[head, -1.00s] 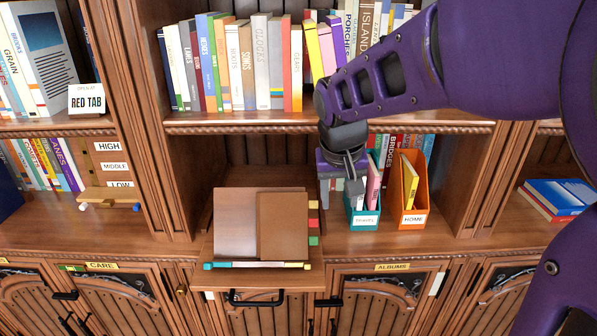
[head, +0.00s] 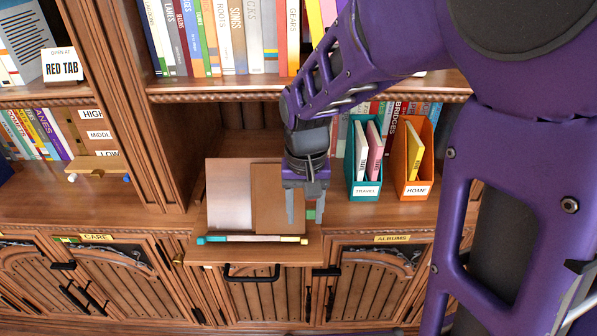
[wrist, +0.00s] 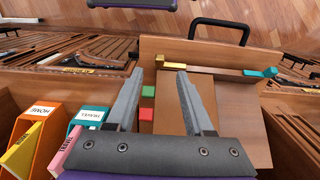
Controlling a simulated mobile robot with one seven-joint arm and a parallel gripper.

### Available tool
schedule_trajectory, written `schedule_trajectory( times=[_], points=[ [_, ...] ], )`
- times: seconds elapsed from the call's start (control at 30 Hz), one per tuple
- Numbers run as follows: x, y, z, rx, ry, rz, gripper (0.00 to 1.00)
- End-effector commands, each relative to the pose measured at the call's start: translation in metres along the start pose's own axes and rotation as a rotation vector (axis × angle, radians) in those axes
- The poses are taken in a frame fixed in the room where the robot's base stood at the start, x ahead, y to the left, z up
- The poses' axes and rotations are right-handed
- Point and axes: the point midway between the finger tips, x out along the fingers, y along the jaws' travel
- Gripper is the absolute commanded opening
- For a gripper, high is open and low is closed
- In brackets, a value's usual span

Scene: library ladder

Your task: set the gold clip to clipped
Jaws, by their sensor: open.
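The gold clip (head: 291,239) is a small yellow piece at the right end of the pale bar along the front of the book stand (head: 215,254). It also shows in the wrist view (wrist: 173,61), just beyond my fingertips. A teal clip (head: 203,240) sits at the bar's left end. I cannot tell how the gold clip is set. My gripper (head: 304,212) is open and empty, pointing down over the book's right edge. It partly hides the coloured tabs there. In the wrist view its fingers (wrist: 157,82) are apart.
A teal TRAVEL file (head: 366,190) and an orange HOME file (head: 415,189) stand right of my gripper. A shelf of books (head: 300,86) is above. A black handle (head: 252,273) hangs below the stand. Open shelf surface lies left of the stand.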

Motion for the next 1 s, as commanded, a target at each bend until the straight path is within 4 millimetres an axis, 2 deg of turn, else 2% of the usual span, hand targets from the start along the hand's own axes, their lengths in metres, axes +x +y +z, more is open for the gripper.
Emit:
schedule_trajectory(
  times=[0.03, 0.1, 0.4, 0.6, 0.93, 1.0],
  points=[
    [0.017, 0.000, 0.000, 0.000, 0.001, -0.001, 0.53],
    [0.028, 0.000, 0.000, 0.000, 0.001, 0.000, 0.53],
    [0.068, 0.000, -0.001, 0.000, 0.002, -0.001, 0.53],
    [0.077, 0.000, -0.001, 0.001, 0.002, 0.000, 0.53],
    [0.078, 0.000, -0.001, 0.000, 0.002, 0.000, 0.53],
    [0.078, 0.000, -0.001, 0.000, 0.002, 0.000, 0.40]
  ],
)
